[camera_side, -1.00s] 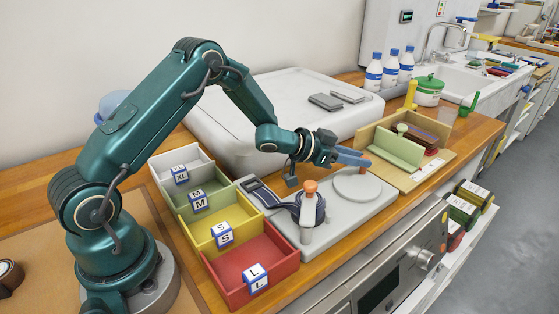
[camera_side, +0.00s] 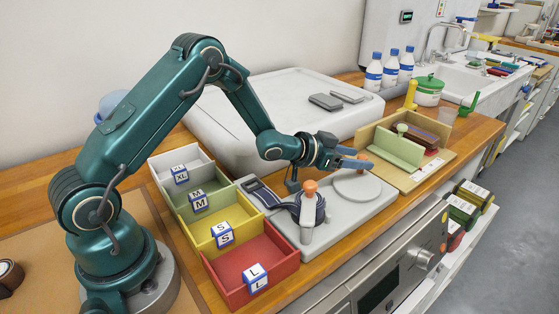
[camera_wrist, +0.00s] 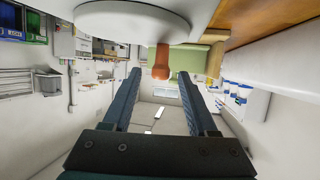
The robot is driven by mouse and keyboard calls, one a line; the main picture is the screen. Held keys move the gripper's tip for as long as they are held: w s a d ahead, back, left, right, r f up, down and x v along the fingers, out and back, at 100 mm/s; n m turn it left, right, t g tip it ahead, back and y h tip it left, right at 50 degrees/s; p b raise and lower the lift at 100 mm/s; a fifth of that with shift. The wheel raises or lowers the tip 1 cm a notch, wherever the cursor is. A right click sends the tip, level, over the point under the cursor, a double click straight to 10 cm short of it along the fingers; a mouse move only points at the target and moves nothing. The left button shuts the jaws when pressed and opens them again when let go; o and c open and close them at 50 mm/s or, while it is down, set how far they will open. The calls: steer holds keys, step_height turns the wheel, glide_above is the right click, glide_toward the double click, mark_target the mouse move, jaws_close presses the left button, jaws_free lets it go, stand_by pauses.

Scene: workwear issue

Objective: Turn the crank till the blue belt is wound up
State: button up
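The winder is a pale grey base plate (camera_side: 345,215) with an orange-knobbed crank (camera_side: 310,187) standing near its front left. The dark blue belt (camera_side: 264,197) lies across the plate from a buckle end at the left, and part is coiled at the crank. My gripper (camera_side: 362,163) is over the plate, above and to the right of the crank knob, and not touching it. In the wrist view my gripper's two blue fingers (camera_wrist: 163,85) are apart with nothing between them. An orange knob (camera_wrist: 161,62) shows beyond the fingertips, near a white round disc (camera_wrist: 130,12).
Four open bins line the left of the plate: white, green, yellow and red (camera_side: 250,262). A wooden tray (camera_side: 415,178) with a green divider stands to the right. A large white box (camera_side: 270,110) is behind. The counter's front edge runs close below the plate.

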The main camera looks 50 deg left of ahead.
stand_by(0.3)
steer(key=shift+v, duration=2.55)
